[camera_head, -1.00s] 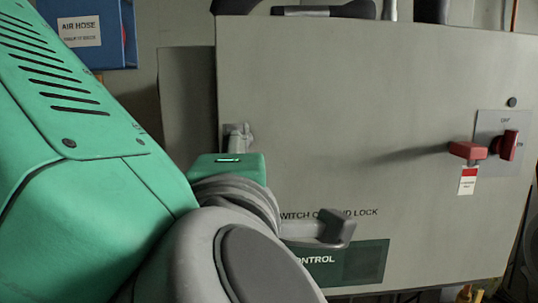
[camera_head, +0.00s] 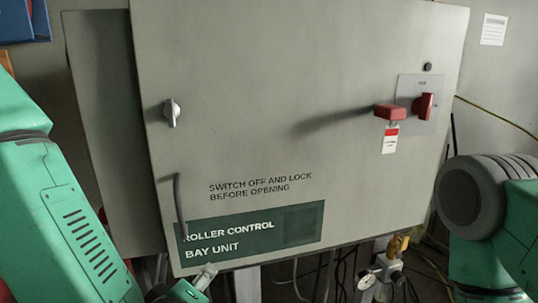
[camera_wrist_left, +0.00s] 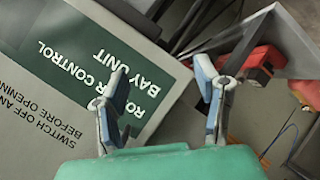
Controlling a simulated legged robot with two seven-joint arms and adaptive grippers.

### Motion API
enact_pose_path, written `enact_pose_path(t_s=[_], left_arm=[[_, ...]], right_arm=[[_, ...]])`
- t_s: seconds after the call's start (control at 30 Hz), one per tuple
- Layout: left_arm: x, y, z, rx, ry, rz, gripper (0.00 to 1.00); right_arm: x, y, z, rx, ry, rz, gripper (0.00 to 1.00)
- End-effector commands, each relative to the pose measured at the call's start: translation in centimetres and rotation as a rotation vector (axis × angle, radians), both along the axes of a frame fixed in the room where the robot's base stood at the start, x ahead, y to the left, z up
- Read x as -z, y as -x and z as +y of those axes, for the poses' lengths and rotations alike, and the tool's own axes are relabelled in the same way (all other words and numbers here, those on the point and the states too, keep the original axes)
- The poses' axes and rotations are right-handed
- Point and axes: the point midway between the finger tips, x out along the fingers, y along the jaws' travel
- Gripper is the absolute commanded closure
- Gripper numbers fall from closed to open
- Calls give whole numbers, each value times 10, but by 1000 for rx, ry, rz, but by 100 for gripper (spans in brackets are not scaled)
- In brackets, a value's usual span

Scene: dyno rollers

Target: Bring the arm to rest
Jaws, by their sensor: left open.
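My left arm (camera_head: 80,235) comes in from the left, green with dark slots, and runs down to the lower edge in the head view. My left gripper (camera_head: 205,278) is only partly in view there, low in front of the cabinet's bottom edge. In the left wrist view, the gripper's two blue-grey fingers (camera_wrist_left: 160,78) stand apart with nothing between them. The grey cabinet door (camera_head: 300,80) with its green label (camera_head: 250,235) lies beyond them.
The door carries a silver knob (camera_head: 171,113), a red rotary switch (camera_head: 424,107) and a red block (camera_head: 389,111) with a tag (camera_head: 390,139).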

Motion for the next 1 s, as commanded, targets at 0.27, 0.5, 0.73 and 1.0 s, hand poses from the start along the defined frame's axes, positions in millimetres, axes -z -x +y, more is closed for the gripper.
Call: enact_pose_path(t_s=[0.27,0.5,0.73,1.0], left_arm=[[185,92,64,419,-331,476,43],[261,196,130,756,-496,813,43],[274,234,156,880,-536,928,43],[275,234,156,881,-536,929,43]], right_arm=[[0,0,0,0,0,0,60],[0,0,0,0,0,0,60],[0,0,0,0,0,0,60],[0,0,0,0,0,0,60]])
